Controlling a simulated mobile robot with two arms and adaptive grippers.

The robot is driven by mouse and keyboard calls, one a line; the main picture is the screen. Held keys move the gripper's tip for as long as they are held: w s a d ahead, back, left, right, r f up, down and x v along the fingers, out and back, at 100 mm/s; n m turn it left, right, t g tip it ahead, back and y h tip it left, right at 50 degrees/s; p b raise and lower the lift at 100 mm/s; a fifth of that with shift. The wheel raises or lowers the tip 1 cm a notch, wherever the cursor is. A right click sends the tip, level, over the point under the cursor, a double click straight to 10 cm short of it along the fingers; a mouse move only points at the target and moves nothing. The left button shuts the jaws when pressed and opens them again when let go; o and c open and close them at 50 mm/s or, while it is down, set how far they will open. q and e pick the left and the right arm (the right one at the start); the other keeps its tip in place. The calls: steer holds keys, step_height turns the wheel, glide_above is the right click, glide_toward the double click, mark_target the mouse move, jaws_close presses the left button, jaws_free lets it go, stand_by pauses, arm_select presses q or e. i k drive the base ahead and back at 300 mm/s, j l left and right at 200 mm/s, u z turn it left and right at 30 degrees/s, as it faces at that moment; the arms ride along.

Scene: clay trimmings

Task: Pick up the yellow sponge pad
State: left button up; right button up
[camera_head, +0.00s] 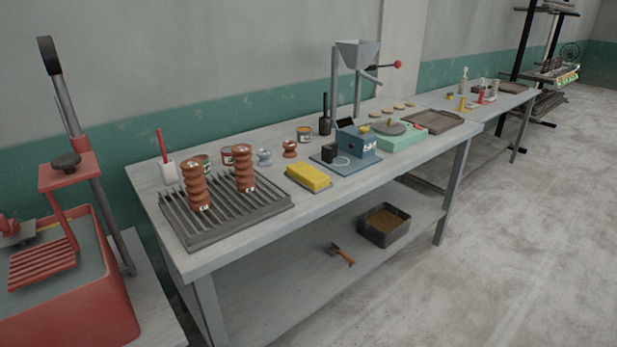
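The yellow sponge pad (309,178) lies flat near the front edge of the grey workbench, at the middle of the head view. It seems to rest on a thin dark base, just right of the slatted rack. Nothing covers its top. Neither of my grippers shows in this view.
The workbench (240,246) holds a dark slatted rack (262,203) with two brown ribbed pieces (244,168). A blue device (357,141) stands right of the sponge. A bin (387,226) and a trowel (340,253) are on the lower shelf. The floor (500,250) in front is clear.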

mark_target(312, 179)
steer(key=i+l+u, duration=0.2)
steer(key=u, duration=0.25)
steer(key=i+l+u, duration=0.1)
steer(key=u, duration=0.35)
steer(key=l, duration=0.1)
